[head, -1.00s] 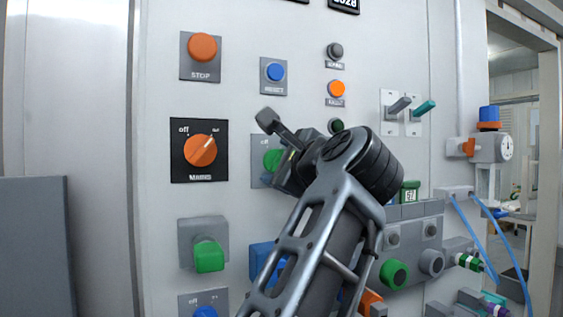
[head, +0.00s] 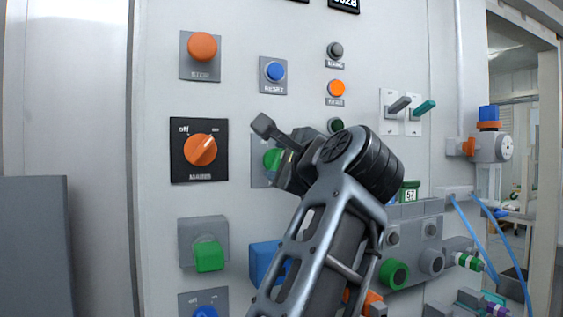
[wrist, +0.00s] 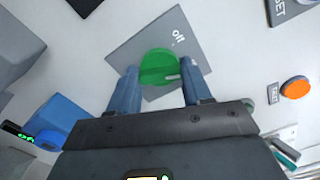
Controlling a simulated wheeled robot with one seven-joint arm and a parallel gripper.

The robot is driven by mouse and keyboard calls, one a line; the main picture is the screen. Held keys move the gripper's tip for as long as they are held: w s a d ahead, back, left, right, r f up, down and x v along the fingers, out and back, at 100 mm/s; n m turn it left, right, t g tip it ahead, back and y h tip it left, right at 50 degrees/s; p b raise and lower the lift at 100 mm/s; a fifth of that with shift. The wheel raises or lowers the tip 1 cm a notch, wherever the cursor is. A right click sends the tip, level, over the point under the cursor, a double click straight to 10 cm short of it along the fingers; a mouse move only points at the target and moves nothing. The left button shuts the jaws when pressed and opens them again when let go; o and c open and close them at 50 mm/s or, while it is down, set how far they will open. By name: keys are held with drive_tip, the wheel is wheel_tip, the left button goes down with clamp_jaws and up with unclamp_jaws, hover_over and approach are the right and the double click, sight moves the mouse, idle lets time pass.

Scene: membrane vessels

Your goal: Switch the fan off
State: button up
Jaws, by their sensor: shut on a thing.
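A round green knob (wrist: 158,67) sits on a grey plate (wrist: 125,50) marked "off". It shows between my fingers in the wrist view, with a pale mark on its right side, apart from the "off" label. The plate's other lettering is hidden. In the head view the green knob (head: 271,159) is partly covered by my gripper (head: 283,150), which reaches it from the right. My gripper also shows in the wrist view (wrist: 161,72), shut on the knob, one finger on each side. No fan is clearly visible.
The orange mains knob (head: 201,150) is left of my gripper. A blue reset button (head: 275,71) is above, and a blue box (head: 262,262) below. Orange button (head: 337,88) and toggle levers (head: 420,110) stand to the right.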

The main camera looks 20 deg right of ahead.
drive_tip(key=n+p, duration=0.2)
drive_tip(key=n, duration=0.8)
drive_tip(key=shift+f, duration=0.1)
drive_tip(key=shift+n, duration=0.4)
drive_tip(key=o, duration=1.1)
drive_tip(key=shift+c, duration=0.2)
drive_tip(key=shift+s, duration=0.1)
drive_tip(key=s, duration=0.7)
drive_tip(key=shift+s+b, duration=0.3)
drive_tip(key=shift+b, duration=0.05)
